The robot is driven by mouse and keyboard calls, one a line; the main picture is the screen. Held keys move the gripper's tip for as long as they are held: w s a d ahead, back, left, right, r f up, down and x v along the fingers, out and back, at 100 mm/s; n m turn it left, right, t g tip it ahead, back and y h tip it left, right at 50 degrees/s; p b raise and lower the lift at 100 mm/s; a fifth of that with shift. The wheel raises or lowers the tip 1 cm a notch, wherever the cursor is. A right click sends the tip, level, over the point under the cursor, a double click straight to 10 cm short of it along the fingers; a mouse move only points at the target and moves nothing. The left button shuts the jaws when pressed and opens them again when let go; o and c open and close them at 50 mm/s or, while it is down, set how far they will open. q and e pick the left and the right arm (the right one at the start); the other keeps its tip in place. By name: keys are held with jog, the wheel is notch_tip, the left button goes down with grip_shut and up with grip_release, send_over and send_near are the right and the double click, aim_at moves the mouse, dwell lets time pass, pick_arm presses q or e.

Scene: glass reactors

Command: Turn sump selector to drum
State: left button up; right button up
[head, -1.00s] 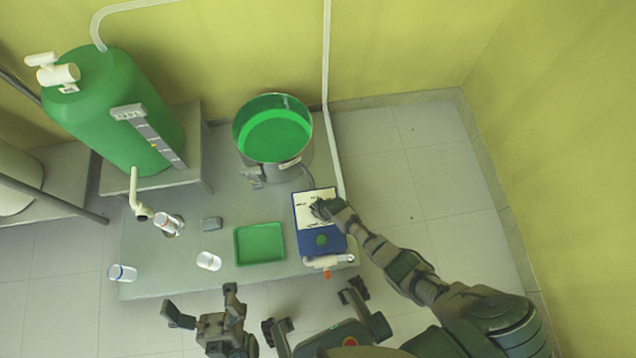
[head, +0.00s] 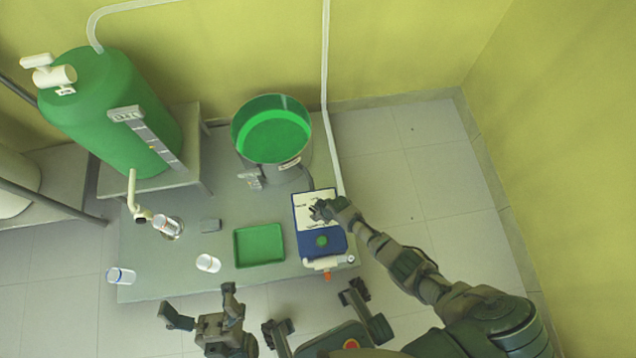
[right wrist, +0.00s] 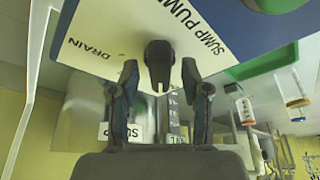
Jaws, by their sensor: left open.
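The sump selector is a dark knob (right wrist: 159,66) on a white panel marked SUMP PUMP and DRAIN (right wrist: 112,38) in the right wrist view. My right gripper (right wrist: 159,72) is open, with one finger on each side of the knob and a visible gap to each. In the head view, the right gripper (head: 322,208) covers the knob over the white top of the blue pump box (head: 306,241). My left gripper (head: 204,302) is open and empty at the bottom of the head view, in front of the platform.
A bucket of green liquid (head: 272,137) stands behind the box. A green tray (head: 259,246) lies left of it, with small jars (head: 208,263) further left. A green drum (head: 112,120) stands at the back left. A white pipe (head: 325,80) runs up the wall.

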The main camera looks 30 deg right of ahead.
jog(key=shift+r, duration=0.2)
jog(key=v, duration=1.1)
jog(key=shift+s+r, duration=0.15)
jog(key=shift+r, duration=0.1)
jog(key=shift+d, duration=0.1)
